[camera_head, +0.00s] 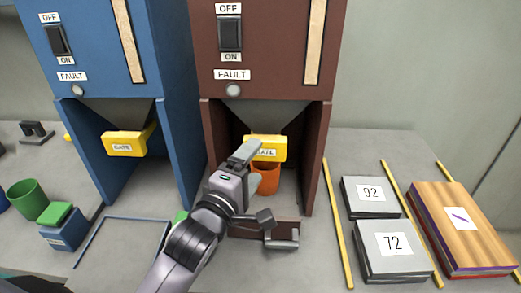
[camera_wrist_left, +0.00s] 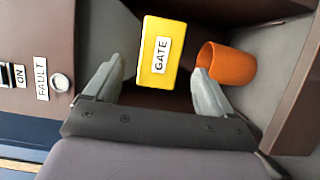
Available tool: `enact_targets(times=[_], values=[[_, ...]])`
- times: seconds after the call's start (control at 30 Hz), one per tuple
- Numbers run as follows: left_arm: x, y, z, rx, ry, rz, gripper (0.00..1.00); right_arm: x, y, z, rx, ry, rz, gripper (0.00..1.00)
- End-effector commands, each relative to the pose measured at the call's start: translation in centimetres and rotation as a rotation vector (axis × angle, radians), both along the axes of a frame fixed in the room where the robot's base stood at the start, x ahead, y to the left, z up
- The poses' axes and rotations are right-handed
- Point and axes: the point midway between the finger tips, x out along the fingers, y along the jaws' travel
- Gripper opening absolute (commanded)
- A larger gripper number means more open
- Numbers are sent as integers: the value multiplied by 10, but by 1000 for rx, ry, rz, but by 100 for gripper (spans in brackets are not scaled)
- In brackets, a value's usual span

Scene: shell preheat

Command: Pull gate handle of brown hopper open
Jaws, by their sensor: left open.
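The brown hopper (camera_head: 270,60) stands in the middle of the head view. Its yellow gate handle (camera_head: 274,150), labelled GATE, sticks out below the funnel. My left gripper (camera_head: 256,164) is at the handle and hides part of it. In the left wrist view the handle (camera_wrist_left: 160,50) lies between the two spread fingers, with a gap to each, nearer the left finger. An orange cup (camera_head: 267,181) stands under the handle inside the hopper's bay; it also shows in the left wrist view (camera_wrist_left: 230,66), behind the right finger. My right gripper is not in view.
The blue hopper (camera_head: 95,50) with its own yellow gate handle (camera_head: 124,143) stands at the left. A green cup (camera_head: 28,198) is at the far left. Grey plates marked 92 (camera_head: 352,198) and 72 (camera_head: 363,262) and a wooden-topped stack (camera_head: 440,205) lie at the right.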

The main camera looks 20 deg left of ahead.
Motion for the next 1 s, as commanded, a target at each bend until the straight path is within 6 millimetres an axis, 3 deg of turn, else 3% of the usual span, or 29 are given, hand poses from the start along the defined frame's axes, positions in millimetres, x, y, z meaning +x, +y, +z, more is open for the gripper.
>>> enact_targets(times=[0.2,0.4,0.77,0.87,1.0], values=[[30,-3,1,4,-1,0,84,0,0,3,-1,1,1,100],[47,-5,1,3,-1,0,84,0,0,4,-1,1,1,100],[51,-6,0,2,0,0,84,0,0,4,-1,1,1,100],[51,-6,0,2,0,0,58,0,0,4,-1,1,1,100],[51,-6,0,2,1,0,12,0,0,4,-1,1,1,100]])
